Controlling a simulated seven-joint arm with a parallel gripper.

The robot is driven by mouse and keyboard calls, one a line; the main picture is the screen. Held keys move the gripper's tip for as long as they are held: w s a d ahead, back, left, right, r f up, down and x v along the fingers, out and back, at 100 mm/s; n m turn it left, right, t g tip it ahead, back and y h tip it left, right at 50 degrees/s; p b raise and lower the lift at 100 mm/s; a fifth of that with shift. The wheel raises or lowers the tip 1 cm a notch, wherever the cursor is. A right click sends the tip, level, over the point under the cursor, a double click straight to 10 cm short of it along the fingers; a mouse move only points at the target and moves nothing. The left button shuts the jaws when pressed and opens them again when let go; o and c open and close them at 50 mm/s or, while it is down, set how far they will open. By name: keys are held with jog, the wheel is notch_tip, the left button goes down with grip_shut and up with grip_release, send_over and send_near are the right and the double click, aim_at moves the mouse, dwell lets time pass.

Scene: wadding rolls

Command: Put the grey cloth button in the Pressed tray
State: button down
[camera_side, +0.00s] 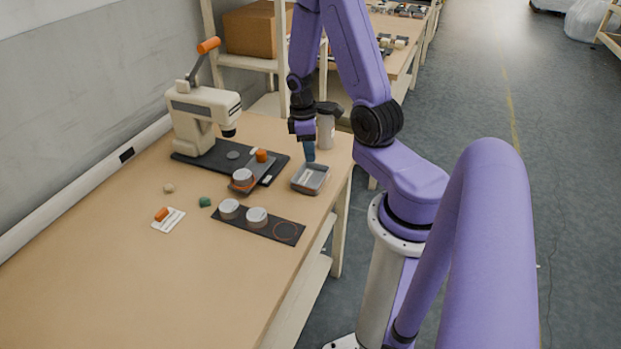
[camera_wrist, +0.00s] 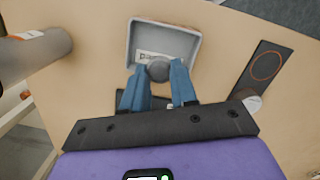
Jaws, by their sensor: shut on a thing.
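My gripper (camera_wrist: 158,88) has its blue fingers shut on a round grey cloth button (camera_wrist: 159,69) in the wrist view. The button sits between the fingertips, over the lower part of a grey tray (camera_wrist: 190,30) with a white label. The button and fingers partly hide the label, so I cannot read it fully. In the side view my gripper (camera_side: 309,158) points down just above the same tray (camera_side: 312,191), near its back edge. The button cannot be made out there, and its exact height above the tray is unclear.
A cream press (camera_side: 195,120) with an orange-knobbed lever stands left on a dark mat (camera_side: 270,165). A grey cylinder (camera_side: 326,132) stands close behind my gripper. A black board (camera_side: 262,232) holds two pale round pieces. A green lump (camera_side: 205,202) lies nearby. The table's front left is clear.

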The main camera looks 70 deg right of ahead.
aim_at(311, 180)
jog(key=shift+f, duration=3.85)
jog(key=shift+f, duration=0.1)
jog(key=c, duration=0.9)
grip_release()
